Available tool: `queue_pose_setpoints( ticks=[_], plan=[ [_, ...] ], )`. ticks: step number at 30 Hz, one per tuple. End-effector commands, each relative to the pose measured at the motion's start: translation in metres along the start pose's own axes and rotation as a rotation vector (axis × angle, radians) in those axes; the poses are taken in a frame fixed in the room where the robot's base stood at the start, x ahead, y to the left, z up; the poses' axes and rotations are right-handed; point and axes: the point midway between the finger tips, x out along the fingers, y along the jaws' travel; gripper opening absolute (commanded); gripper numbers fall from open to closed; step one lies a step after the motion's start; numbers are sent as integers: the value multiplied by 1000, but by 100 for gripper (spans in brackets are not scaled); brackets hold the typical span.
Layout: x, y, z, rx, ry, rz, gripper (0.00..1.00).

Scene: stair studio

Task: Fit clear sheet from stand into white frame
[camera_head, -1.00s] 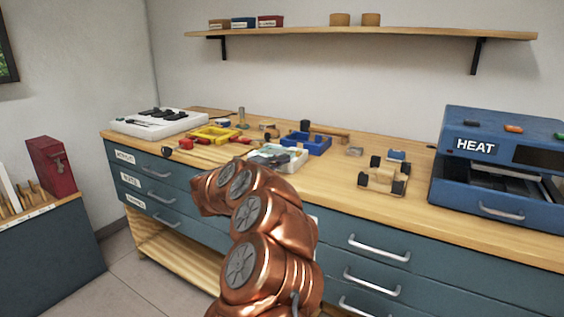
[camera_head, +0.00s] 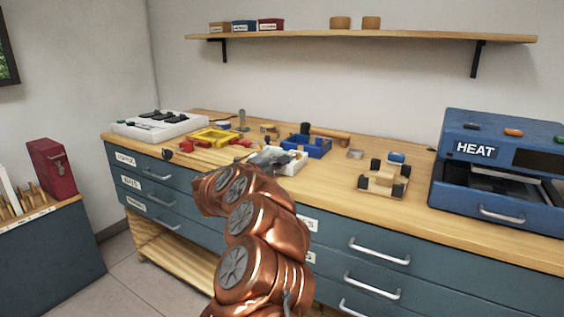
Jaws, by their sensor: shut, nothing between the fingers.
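A white frame (camera_head: 294,168) lies on the bench between the yellow and blue trays, partly hidden by my arm and gripper. My gripper (camera_head: 268,158) is a small grey shape beyond the copper wrist, at the left part of the white frame. It is shut, with nothing seen in it. I cannot tell whether it touches the frame. I cannot make out the clear sheet. A wooden stand-like block (camera_head: 383,182) with dark end pieces sits to the right on the bench, with a small blue-and-white item behind it.
A blue tray (camera_head: 321,149) and a yellow tray (camera_head: 209,135) lie nearby. The blue HEAT machine (camera_head: 499,207) stands at the right; a white tray (camera_head: 158,129) with dark items is at the left. Bare wood (camera_head: 330,185) lies between my arm and the block.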

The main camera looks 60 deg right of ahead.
Motion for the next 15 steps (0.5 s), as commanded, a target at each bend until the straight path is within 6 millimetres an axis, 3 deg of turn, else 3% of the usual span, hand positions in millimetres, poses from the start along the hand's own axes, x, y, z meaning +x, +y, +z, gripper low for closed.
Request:
queue_pose_setpoints(
  ticks=[11,15],
  plan=[
    [-23,3,-19,1,-1,3,0],
    [-46,-1,-21,1,-2,1,0]
  ],
)
